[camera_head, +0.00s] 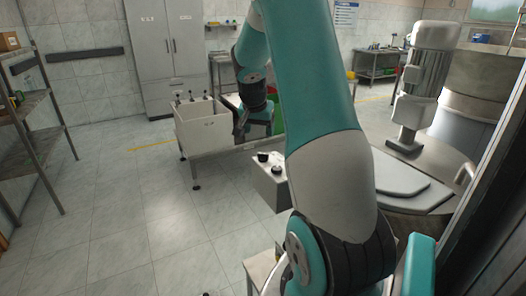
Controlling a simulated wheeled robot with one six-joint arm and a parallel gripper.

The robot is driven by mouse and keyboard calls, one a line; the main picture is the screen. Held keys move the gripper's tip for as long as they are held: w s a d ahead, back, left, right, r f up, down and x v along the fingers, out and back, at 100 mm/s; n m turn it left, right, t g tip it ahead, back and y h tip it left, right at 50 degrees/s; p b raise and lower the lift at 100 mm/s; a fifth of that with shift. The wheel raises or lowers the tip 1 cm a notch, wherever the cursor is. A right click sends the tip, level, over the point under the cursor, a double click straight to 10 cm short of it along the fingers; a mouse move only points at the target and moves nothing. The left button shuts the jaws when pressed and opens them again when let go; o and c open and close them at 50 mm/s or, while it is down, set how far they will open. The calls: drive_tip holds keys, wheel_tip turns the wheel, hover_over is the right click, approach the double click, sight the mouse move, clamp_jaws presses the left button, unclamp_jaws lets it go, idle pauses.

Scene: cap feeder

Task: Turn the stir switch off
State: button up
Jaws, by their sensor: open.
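A grey control box (268,184) stands left of my arm, near the middle of the view. It has two dark knobs on its sloped top, a left knob (262,157) and a right knob (276,154). I cannot read any labels, so I cannot tell which one is the stir switch or how it is set. My gripper (239,127) is small and dark, beyond and above the box in the picture, beside a white bin. It is open and appears empty, and its fingertips are hard to make out. My arm hides what lies right of the box.
The white bin (203,134) stands on a low metal frame, with several dark upright pieces at its top. A large round tank (455,178) with a grey-white motor unit (425,75) is at the right. A shelf rack (35,130) is at the left. The tiled floor (150,230) at left is clear.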

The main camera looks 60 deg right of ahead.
sight(263, 154)
drive_tip(key=p+x, duration=0.1)
drive_tip(key=x, duration=1)
drive_tip(key=shift+w+f+p, duration=0.1)
drive_tip(key=shift+f+p, duration=0.2)
drive_tip(key=shift+f, duration=0.15)
drive_tip(key=c, duration=0.9)
